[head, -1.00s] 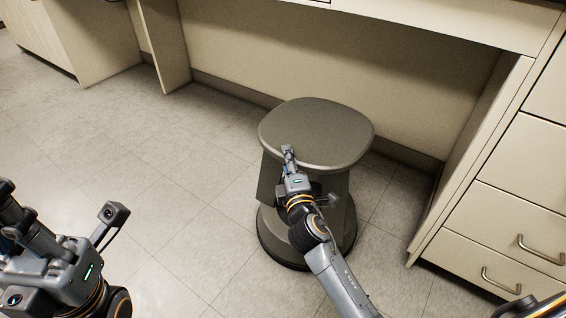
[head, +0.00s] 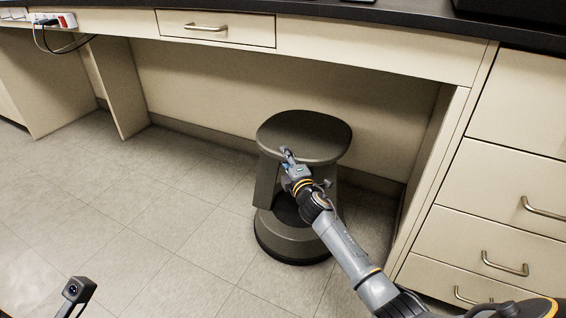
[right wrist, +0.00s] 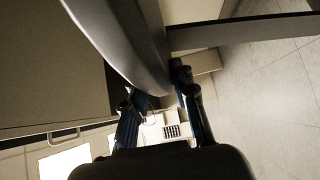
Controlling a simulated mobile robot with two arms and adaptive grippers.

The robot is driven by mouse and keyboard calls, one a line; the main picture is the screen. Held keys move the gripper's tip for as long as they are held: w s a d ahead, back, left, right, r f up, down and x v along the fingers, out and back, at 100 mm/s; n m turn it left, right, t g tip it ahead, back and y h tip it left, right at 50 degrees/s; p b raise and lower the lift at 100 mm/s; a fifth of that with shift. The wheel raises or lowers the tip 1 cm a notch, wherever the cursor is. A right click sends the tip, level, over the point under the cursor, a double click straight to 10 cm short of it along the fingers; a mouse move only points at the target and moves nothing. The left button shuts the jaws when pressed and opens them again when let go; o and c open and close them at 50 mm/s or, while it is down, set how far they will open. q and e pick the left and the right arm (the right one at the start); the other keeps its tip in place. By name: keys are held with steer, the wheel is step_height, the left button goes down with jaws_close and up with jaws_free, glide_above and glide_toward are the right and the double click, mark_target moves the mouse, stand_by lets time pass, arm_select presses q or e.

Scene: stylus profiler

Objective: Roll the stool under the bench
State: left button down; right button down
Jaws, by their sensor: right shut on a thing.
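The dark grey stool (head: 306,125) stands upright at the knee opening of the bench (head: 390,52), between its side panels. It has a rounded seat and a round base (head: 292,243). How far it is under the bench top is hard to tell. My right gripper (head: 286,154) is shut on the near left edge of the seat. In the right wrist view, the stool's seat (right wrist: 135,45) runs down between the fingers of my right gripper (right wrist: 158,92). My left gripper is out of the frame; only a small part of that arm shows at the bottom left.
A drawer unit (head: 500,210) with metal handles stands to the right of the opening. A side panel (head: 112,85) bounds it on the left. A power strip (head: 52,20) with a hanging cable is at the top left. The tiled floor (head: 130,220) left of the stool is clear.

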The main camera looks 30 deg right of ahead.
steer(key=shift+w+d+r, duration=0.1)
steer(key=shift+d+r, duration=0.1)
steer(key=shift+d, duration=0.05)
steer(key=c, duration=1.4)
jaws_free()
steer(key=o, duration=0.3)
steer(key=shift+w+f, duration=0.1)
steer(key=shift+f, duration=0.1)
steer(key=shift+a, duration=0.1)
steer(key=s, duration=0.4)
steer(key=s+a, duration=0.1)
steer(key=s, duration=0.7)
steer(key=shift+a, duration=0.2)
